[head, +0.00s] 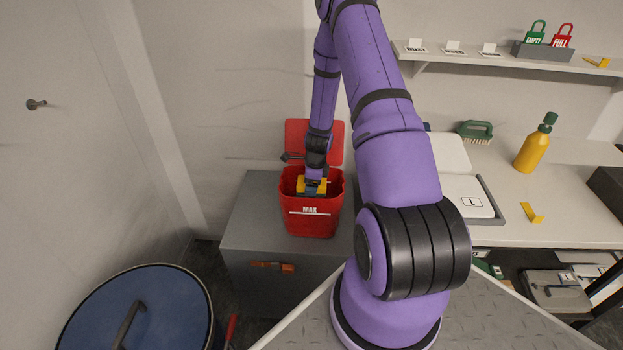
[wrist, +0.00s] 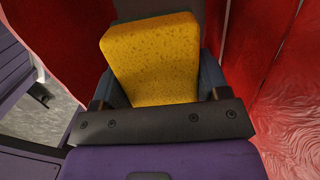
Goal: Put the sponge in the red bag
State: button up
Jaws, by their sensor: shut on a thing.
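A yellow sponge (wrist: 152,55) is gripped between the two fingers of my gripper (wrist: 160,80), and its far end sticks out past them. In the head view my gripper (head: 313,188) points down into the open mouth of a red bin-shaped container (head: 312,222) marked MAX. Yellow sponge (head: 301,184) shows there around the fingers, at about rim height. In the wrist view red walls (wrist: 285,100) rise around the sponge, and the lower right one looks crinkled like a bag. Whether the sponge touches the bottom is hidden.
The red container stands on a grey cabinet (head: 250,215), its red lid (head: 325,135) raised behind. A blue round lid (head: 140,315) is at lower left. On the right bench (head: 560,225) are a yellow bottle (head: 533,147), a green brush (head: 475,131) and a white scale (head: 465,197).

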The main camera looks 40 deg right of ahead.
jog(key=shift+f, duration=2.15)
jog(key=o, duration=1)
jog(key=shift+o, duration=0.2)
jog(key=shift+r, duration=0.1)
jog(key=r, duration=0.7)
jog(key=s+d+r, duration=0.1)
jog(key=r, duration=0.3)
jog(key=shift+r, duration=0.2)
notch_tip(320, 180, up, 9)
